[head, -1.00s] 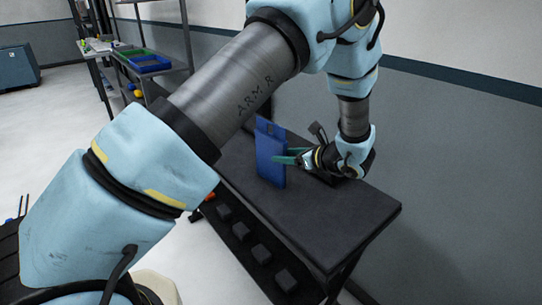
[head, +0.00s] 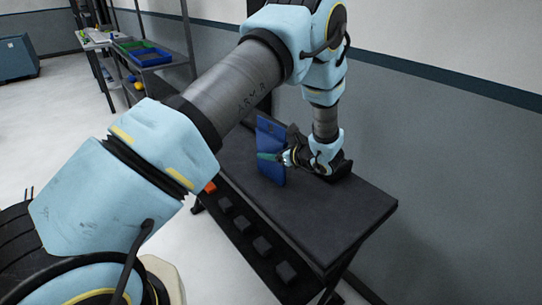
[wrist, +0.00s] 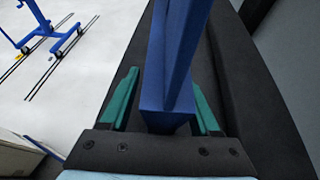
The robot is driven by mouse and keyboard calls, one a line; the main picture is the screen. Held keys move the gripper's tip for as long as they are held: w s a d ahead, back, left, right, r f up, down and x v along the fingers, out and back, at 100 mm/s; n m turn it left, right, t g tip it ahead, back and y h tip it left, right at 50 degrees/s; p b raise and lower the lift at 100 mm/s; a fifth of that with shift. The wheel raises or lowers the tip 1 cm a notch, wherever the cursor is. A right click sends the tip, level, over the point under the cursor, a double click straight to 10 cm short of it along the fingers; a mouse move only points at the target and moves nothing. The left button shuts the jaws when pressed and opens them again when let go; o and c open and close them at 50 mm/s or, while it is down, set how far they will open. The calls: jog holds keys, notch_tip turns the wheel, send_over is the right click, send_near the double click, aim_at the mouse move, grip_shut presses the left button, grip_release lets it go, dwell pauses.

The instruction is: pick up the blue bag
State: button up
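The blue bag (head: 276,170) stands upright on the dark table, near its far left end. In the wrist view the blue bag (wrist: 167,100) rises between the two green fingers. My gripper (head: 266,156) reaches in from the right, and one green finger crosses the near face of the bag. In the wrist view my gripper (wrist: 164,80) is spread, with one finger on each side of the bag. A narrow gap shows at the left finger; contact at the right finger is unclear. The far finger is hidden in the head view.
The dark table (head: 330,215) has clear top to the right of the bag. A lower shelf (head: 250,240) holds several dark blocks, with an orange item (head: 210,187) at its left end. A wall (head: 450,150) runs behind. A rack with a blue tray (head: 148,57) stands at the back left.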

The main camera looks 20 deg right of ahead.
grip_shut()
dwell(0.6)
